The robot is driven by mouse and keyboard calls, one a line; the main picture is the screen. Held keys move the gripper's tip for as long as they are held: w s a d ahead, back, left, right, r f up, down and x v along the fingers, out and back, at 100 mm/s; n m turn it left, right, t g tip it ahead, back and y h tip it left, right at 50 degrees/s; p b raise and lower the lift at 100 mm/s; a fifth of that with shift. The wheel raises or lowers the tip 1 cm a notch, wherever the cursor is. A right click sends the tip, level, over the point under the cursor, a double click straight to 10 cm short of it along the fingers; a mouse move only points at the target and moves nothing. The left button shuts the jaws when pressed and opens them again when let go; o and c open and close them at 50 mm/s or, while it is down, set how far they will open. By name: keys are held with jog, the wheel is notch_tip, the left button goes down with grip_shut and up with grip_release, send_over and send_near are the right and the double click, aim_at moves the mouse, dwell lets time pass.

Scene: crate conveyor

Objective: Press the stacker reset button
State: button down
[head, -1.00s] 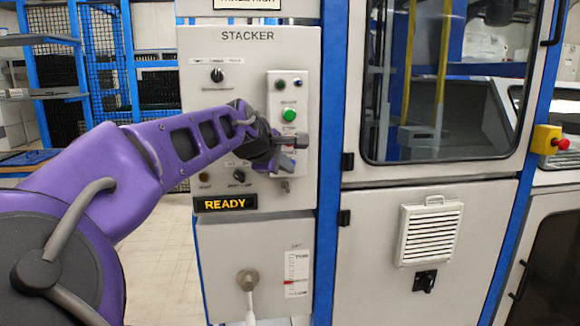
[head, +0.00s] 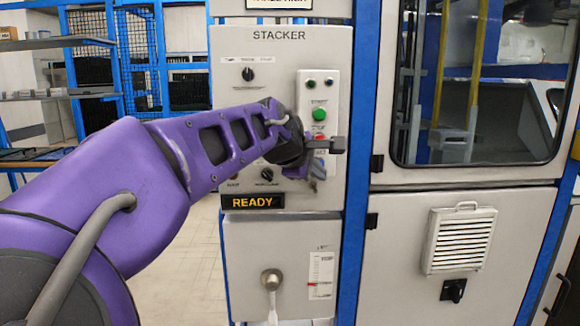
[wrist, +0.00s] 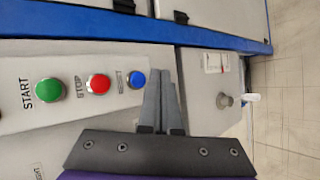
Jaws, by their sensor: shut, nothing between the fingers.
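The stacker panel (head: 283,60) stands ahead in the head view, its display (head: 252,201) reading READY. In the wrist view its button box carries a green START button (wrist: 49,90), a red STOP button (wrist: 98,84) and a blue RESET button (wrist: 137,78). The green button (head: 319,115) also shows in the head view, and the red one is partly visible just above my gripper. My gripper (wrist: 167,74) is shut and empty. In the wrist view its fingertips lie just to the right of the blue button; whether they touch the box is unclear. The head view does not show the blue button clearly.
Black selector knobs (head: 248,74) sit on the panel. A lever with a round hub (head: 271,279) is below the display. To the right are a blue post (head: 357,120) and a cabinet with a window and vent (head: 459,240). Open floor shows at left.

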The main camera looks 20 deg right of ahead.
jog(key=shift+s+a, duration=0.15)
jog(key=shift+s, duration=0.45)
jog(key=shift+s+a, duration=0.15)
jog(key=shift+s, duration=0.4)
